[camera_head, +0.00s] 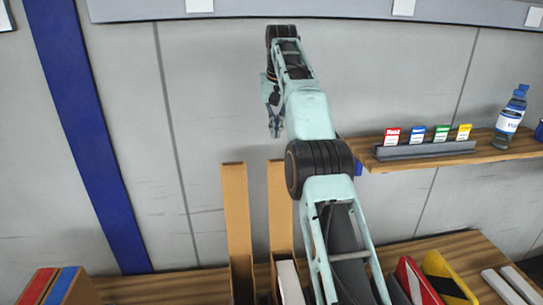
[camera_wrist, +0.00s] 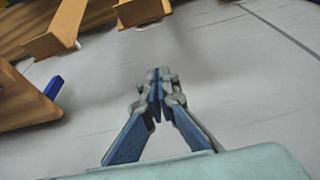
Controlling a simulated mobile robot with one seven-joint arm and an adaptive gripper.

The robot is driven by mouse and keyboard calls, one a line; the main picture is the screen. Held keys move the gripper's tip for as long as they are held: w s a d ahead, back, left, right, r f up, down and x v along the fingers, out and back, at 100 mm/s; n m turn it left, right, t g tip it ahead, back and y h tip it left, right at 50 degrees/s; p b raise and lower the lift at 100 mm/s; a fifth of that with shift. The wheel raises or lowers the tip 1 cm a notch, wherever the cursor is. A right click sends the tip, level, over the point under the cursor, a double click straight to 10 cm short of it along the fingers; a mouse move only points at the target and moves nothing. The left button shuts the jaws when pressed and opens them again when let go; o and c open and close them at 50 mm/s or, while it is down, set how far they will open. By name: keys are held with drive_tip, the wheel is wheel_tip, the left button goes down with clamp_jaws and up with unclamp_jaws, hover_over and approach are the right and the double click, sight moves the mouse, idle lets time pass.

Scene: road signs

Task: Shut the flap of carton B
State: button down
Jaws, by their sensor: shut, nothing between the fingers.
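Two narrow brown cartons stand side by side on the wooden counter in the head view. Their long flaps, the left flap (camera_head: 237,210) and the right flap (camera_head: 281,205), both stand upright. I see no letter showing which is carton B. The right carton holds something white (camera_head: 289,282); my arm partly covers that area. My gripper (camera_head: 275,130) is shut and empty, above the right flap and in front of the grey wall. In the wrist view, my gripper (camera_wrist: 158,82) is apart from two brown board ends (camera_wrist: 62,28) (camera_wrist: 140,10), likely the flaps.
A wooden shelf (camera_head: 372,160) at right bears a grey rack (camera_head: 425,150) of coloured cards and a water bottle (camera_head: 510,115). Red and blue binders (camera_head: 50,287) stand lower left; red and yellow holders (camera_head: 440,275) stand lower right.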

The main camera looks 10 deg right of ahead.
wheel_tip(320, 180, down, 9)
drive_tip(key=s+b, duration=0.1)
drive_tip(key=b, duration=0.2)
drive_tip(key=shift+s, duration=0.2)
idle(0.6)
drive_tip(key=shift+f+b, duration=0.1)
drive_tip(key=shift+b, duration=0.2)
